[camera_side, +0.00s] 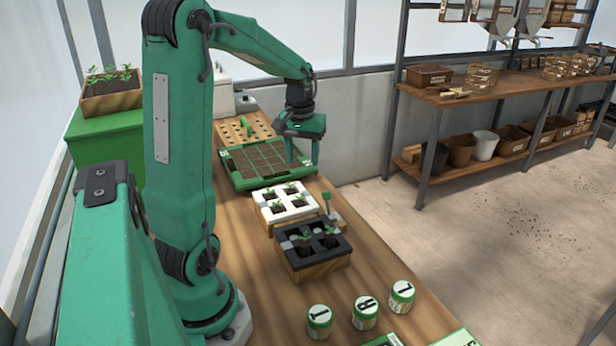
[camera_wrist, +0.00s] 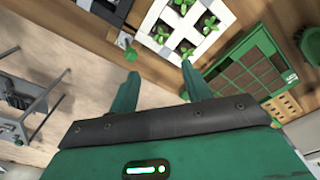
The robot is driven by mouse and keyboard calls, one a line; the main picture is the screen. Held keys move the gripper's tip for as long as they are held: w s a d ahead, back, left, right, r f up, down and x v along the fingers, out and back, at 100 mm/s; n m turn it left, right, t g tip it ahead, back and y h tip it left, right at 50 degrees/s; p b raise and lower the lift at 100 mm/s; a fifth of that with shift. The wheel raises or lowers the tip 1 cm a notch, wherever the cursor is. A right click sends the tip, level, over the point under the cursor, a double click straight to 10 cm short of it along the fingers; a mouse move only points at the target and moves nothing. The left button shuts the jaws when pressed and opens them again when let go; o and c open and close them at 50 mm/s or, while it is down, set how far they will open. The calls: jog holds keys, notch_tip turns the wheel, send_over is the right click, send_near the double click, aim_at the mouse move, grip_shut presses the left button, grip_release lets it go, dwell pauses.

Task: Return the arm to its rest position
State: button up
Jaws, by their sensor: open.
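My gripper (camera_side: 303,150) hangs from my green arm over the right end of the green seed tray (camera_side: 227,172), fingers pointing down. In the wrist view my gripper (camera_wrist: 160,76) shows two green fingers spread apart with nothing between them. The green tray, divided into soil cells, also shows at the right of the wrist view (camera_wrist: 237,50). Whether the fingertips touch the tray I cannot tell. My arm is bent and reaches out over the bench.
A white seedling block (camera_side: 264,215), a black seedling block (camera_side: 296,262) and several labelled jars (camera_side: 319,322) stand on the wooden bench (camera_side: 385,265). A perforated board (camera_side: 262,130) lies behind the tray. A shelf rack (camera_side: 440,98) stands right, across open floor.

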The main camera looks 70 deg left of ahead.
jog(key=s+d+r+m+t, duration=0.1)
jog(key=s+d+r+m, duration=0.1)
jog(key=d, duration=0.6)
jog(key=s+d+r+m+t, duration=0.2)
jog(key=s+d+m, duration=0.1)
jog(key=d, duration=0.5)
jog(key=s+d+r+m+t, duration=0.2)
jog(key=s+d+m, duration=0.1)
jog(key=d, duration=0.5)
jog(key=shift+s+r+m, duration=0.35)
jog(key=shift+m, duration=0.35)
jog(key=shift+d, duration=0.1)
jog(key=shift+c, duration=0.2)
dwell(1.7)
